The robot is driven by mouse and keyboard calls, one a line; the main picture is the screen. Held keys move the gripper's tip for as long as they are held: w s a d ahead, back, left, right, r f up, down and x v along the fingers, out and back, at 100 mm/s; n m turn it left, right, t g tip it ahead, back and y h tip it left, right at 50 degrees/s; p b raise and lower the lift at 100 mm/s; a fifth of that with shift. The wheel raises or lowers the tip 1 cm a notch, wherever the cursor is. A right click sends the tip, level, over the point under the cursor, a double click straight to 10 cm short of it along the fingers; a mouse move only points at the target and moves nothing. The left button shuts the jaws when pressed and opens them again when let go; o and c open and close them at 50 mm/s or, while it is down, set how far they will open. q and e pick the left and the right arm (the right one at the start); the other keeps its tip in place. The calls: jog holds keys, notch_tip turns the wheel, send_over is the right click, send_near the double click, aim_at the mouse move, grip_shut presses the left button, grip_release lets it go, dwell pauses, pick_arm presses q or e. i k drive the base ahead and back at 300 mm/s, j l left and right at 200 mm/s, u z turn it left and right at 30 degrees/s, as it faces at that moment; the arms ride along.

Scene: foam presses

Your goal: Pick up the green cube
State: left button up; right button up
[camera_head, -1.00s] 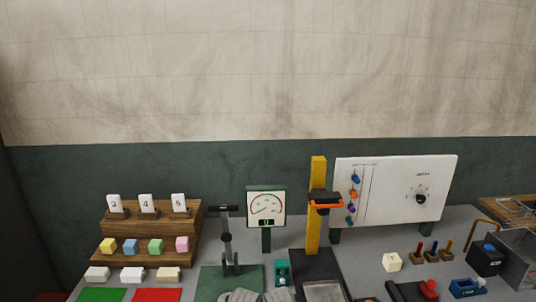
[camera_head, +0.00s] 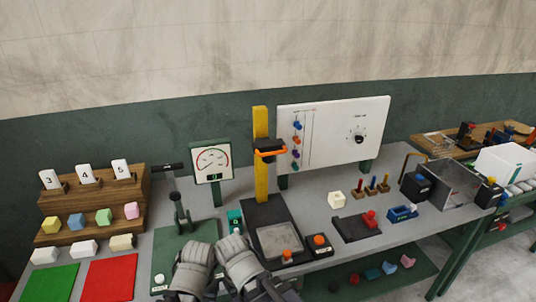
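Nothing covers the green cube. Grey parts of my arms show at the bottom centre, well to the right of and nearer than the rack. I see no fingertips of either gripper.
Cards marked 3, 4 and 5 stand on the rack's upper step. White blocks (camera_head: 83,247), a green mat (camera_head: 50,283) and a red mat (camera_head: 108,280) lie in front. A lever press (camera_head: 179,215) and gauge (camera_head: 212,161) stand right of the rack.

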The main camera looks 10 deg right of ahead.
aim_at(104, 217)
jog(key=z, duration=0.45)
jog(key=k+j+z, duration=0.1)
jog(key=j+z, duration=0.3)
jog(key=k+j+z, duration=0.15)
jog(key=j+z, duration=0.25)
jog(key=k+j+z, duration=0.1)
jog(key=k+j, duration=0.2)
jog(key=j, duration=0.25)
jog(key=k+j+z, duration=0.1)
jog(key=k+j, duration=0.25)
jog(key=j, duration=0.2)
jog(key=k+j+z, duration=0.15)
jog(key=k+j, duration=0.25)
jog(key=j, duration=0.15)
jog(key=i+j, duration=0.1)
jog(key=j, duration=0.25)
jog(key=i+j, duration=0.1)
jog(key=j, duration=0.3)
